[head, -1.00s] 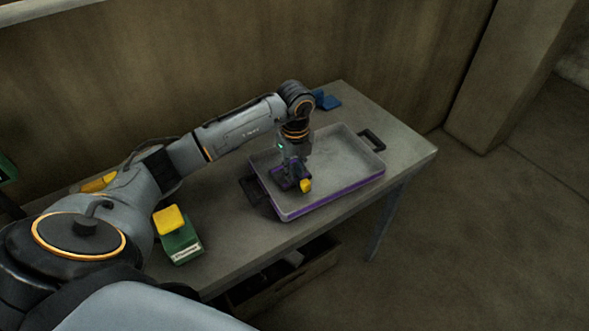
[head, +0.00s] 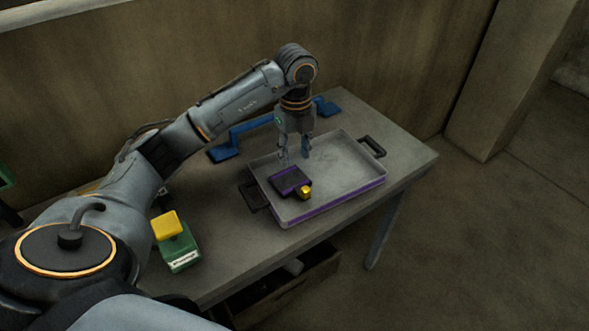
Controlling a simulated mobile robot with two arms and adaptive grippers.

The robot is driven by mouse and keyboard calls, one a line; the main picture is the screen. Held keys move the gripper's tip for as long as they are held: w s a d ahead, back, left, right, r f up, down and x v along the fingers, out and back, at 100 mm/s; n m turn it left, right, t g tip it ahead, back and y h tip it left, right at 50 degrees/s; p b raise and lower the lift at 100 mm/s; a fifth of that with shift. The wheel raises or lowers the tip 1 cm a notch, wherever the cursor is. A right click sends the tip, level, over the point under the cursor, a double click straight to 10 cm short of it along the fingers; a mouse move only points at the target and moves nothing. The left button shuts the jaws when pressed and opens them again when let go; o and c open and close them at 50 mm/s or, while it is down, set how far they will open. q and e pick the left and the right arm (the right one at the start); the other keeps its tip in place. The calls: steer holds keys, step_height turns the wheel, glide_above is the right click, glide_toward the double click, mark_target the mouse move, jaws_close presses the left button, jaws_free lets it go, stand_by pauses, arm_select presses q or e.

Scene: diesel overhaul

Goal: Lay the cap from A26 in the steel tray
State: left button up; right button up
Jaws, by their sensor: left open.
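The cap (head: 290,181), a dark piece with purple edges and a yellow knob at its lower right, lies in the steel tray (head: 345,180), toward the tray's left end. The tray is shallow and grey with a purple stripe along its side and black handles at both ends. My left gripper (head: 296,155) points down above the tray, just over and behind the cap. Its fingers are apart and empty, clear of the cap. My right gripper is not in the view.
The tray stands on a grey table (head: 405,157). A green box with a yellow top (head: 177,240) stands at the table's near left. A blue bracket-like part (head: 250,128) lies behind the arm. An open drawer or crate (head: 290,285) sits below the table. Floor to the right is clear.

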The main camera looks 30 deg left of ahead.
arm_select(q)
step_height(320, 180, up, 4)
steer(key=shift+f, duration=0.25)
stand_by(0.5)
